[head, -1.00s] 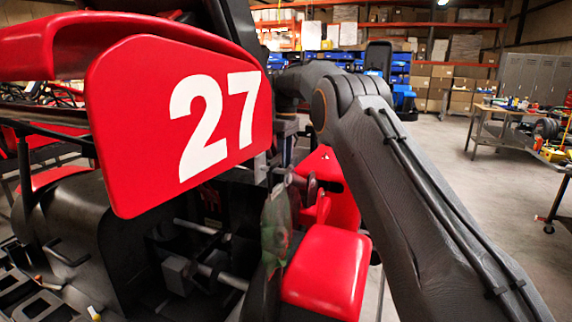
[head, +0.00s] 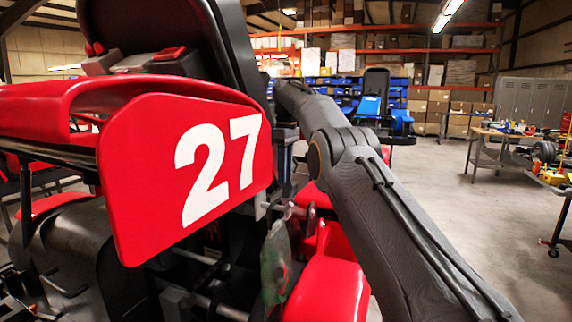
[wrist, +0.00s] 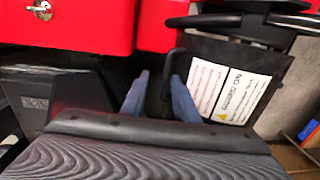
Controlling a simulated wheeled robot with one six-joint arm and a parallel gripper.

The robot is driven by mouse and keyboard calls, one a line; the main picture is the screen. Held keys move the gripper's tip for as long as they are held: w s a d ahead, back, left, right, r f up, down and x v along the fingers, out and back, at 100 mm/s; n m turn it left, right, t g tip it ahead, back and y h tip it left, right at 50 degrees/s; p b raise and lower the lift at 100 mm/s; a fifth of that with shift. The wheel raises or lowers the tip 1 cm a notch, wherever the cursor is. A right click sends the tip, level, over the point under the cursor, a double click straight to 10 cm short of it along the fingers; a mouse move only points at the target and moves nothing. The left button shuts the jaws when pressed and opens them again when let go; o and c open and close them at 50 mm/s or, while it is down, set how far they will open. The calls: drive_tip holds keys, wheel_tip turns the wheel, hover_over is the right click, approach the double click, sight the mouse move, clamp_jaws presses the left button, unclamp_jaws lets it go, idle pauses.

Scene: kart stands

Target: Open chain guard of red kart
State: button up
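The red kart (head: 150,205) with a white number 27 on its side panel fills the left and middle of the head view. In the wrist view, a black panel with a white warning label (wrist: 238,92) is at the upper right; it looks like the chain guard. A thin black handle (wrist: 166,72) runs along its left edge. My gripper (wrist: 158,98) shows as two blue fingers, apart, with the lower end of the handle in line with the gap between them. I cannot tell whether they touch it. The head view hides my gripper behind the kart and arm.
A red body part (wrist: 85,25) lies across the top left of the wrist view, with a dark box-like part (wrist: 75,90) below it. A workbench (head: 500,137) stands at the right. Bare floor (head: 445,200) lies between it and the kart.

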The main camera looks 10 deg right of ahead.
drive_tip(key=shift+r+p, duration=0.65)
drive_tip(key=shift+p, duration=0.85)
drive_tip(key=shift+p, duration=0.3)
drive_tip(key=shift+d, duration=0.15)
